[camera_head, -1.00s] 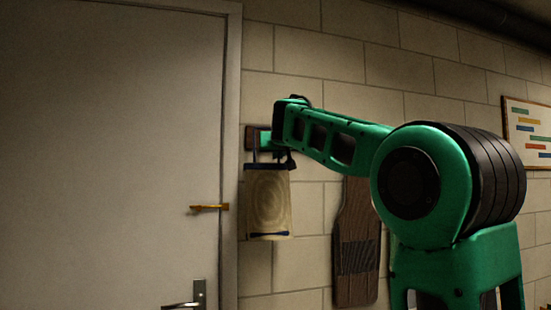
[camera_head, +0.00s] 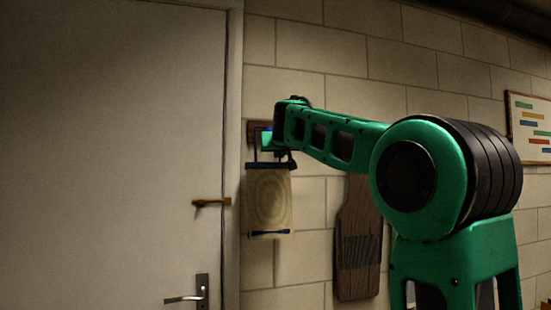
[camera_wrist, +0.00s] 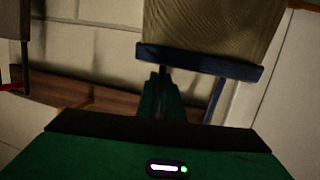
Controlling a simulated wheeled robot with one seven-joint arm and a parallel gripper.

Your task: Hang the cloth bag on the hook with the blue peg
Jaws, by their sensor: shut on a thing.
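The tan cloth bag (camera_head: 269,195) hangs upright below my gripper (camera_head: 268,145) at the wall, with a dark blue band at its top and bottom. In the wrist view the bag (camera_wrist: 212,22) shows at the top, its dark band (camera_wrist: 200,62) and straps close to my gripper (camera_wrist: 163,85). My gripper is shut on the bag's handle. A brown wooden hook board (camera_head: 252,133) is on the wall right behind it; it shows in the wrist view (camera_wrist: 105,99). A small bit of blue (camera_head: 268,129) shows there, likely the blue peg. I cannot tell whether the handle is around the peg.
A door with a lever handle (camera_head: 185,299) and a yellow-brown latch (camera_head: 211,202) stands at the left. A long brown wooden board (camera_head: 358,240) hangs right of the bag. A notice board (camera_head: 530,125) is at far right. A brown panel with a red bit (camera_wrist: 12,70) edges the wrist view.

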